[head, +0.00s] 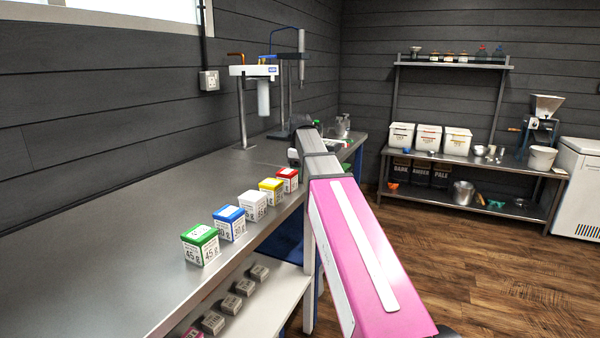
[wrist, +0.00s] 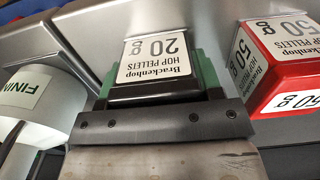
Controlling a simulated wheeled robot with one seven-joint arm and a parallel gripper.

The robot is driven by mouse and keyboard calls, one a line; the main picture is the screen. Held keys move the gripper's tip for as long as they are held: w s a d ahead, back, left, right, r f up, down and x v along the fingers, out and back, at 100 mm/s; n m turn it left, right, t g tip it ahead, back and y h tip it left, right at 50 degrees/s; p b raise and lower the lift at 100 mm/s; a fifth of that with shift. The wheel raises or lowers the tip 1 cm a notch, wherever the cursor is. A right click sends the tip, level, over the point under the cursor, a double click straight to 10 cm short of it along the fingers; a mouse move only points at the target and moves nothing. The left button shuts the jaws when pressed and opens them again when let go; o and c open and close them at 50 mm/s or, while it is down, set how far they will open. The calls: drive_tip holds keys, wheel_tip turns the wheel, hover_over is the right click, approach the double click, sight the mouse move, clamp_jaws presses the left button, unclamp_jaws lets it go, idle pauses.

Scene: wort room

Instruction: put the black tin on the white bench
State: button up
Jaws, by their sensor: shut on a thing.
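The black tin (wrist: 155,91), with a white label reading 20 g hop pellets, is in the wrist view. My gripper (wrist: 157,80) is shut on it, with a green finger at each side. In the head view my arm reaches over the steel-topped bench, and its end hides the tin. I cannot tell whether the tin touches the surface under it. The likely white bench (head: 110,260) is the near one along the left wall, with a steel top, white legs and a white lower shelf.
Green (head: 200,245), blue (head: 229,223), white (head: 252,206), yellow (head: 271,191) and red (head: 288,180) tins line the bench's front edge. The near left benchtop is clear. Small grey blocks (head: 230,303) are on the lower shelf.

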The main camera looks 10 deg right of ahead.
drive_tip(key=shift+f, duration=0.2)
drive_tip(key=o, duration=1)
drive_tip(key=shift+r, duration=0.15)
wheel_tip(320, 180, up, 12)
drive_tip(key=shift+s, duration=0.1)
